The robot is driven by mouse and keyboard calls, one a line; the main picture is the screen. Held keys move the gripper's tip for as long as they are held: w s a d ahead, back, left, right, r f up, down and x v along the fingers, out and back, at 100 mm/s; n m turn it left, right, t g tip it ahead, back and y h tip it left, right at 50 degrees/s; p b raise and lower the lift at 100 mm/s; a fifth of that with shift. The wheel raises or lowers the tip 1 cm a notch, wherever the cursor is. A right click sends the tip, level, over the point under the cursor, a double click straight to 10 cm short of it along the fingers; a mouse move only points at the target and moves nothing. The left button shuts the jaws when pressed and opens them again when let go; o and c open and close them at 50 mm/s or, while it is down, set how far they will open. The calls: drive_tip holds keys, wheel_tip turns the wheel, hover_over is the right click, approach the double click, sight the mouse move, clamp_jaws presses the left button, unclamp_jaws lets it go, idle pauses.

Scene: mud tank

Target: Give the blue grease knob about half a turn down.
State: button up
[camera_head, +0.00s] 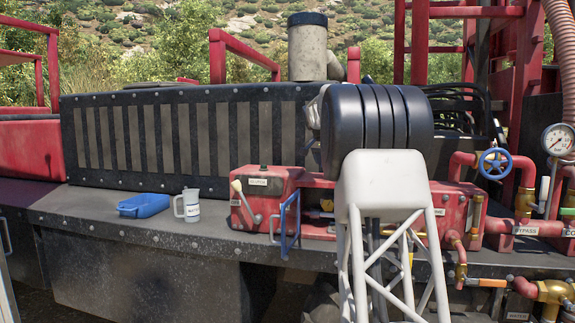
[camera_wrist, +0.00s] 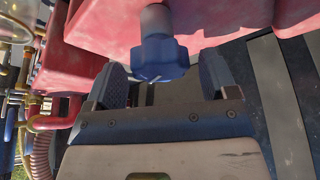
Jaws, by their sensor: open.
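The blue grease knob (camera_wrist: 160,58) shows in the wrist view, on a short grey stem that comes out of a red housing (camera_wrist: 100,28). It has a lobed rim. My gripper (camera_wrist: 163,77) is open, with one dark finger pad on the left of the knob and one on the right. The knob's near end lies between the fingertips, with a visible gap on both sides. I see no contact. In the head view my arm covers part of the red machinery, and I cannot make out the grease knob or my gripper there.
In the head view, a blue tray (camera_head: 143,206) and a white jug (camera_head: 188,206) stand on the dark deck at left. A blue valve wheel (camera_head: 495,163), pipes and a gauge (camera_head: 558,139) crowd the right.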

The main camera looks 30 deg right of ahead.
drive_tip(key=n, duration=0.2)
drive_tip(key=n+t, duration=0.1)
drive_tip(key=n, duration=0.1)
drive_tip(key=shift+n+t+y, duration=0.3)
drive_tip(key=shift+n+y, duration=0.1)
drive_tip(key=shift+s+d+n+t+y, duration=0.1)
drive_tip(key=shift+n+t+y, duration=0.5)
drive_tip(key=shift+n, duration=1.4)
drive_tip(key=v, duration=0.8)
drive_tip(key=s+a+f, duration=0.1)
drive_tip(key=s+a, duration=0.2)
drive_tip(key=a, duration=0.5)
drive_tip(key=s+a+f+n, duration=0.1)
drive_tip(key=s+a, duration=0.3)
drive_tip(key=a, duration=0.4)
drive_tip(key=s+a+f+n+y, duration=0.1)
drive_tip(key=s+a, duration=0.3)
drive_tip(key=a, duration=0.4)
drive_tip(key=shift+a+f, duration=0.4)
drive_tip(key=shift+f, duration=0.45)
drive_tip(key=shift+s, duration=0.15)
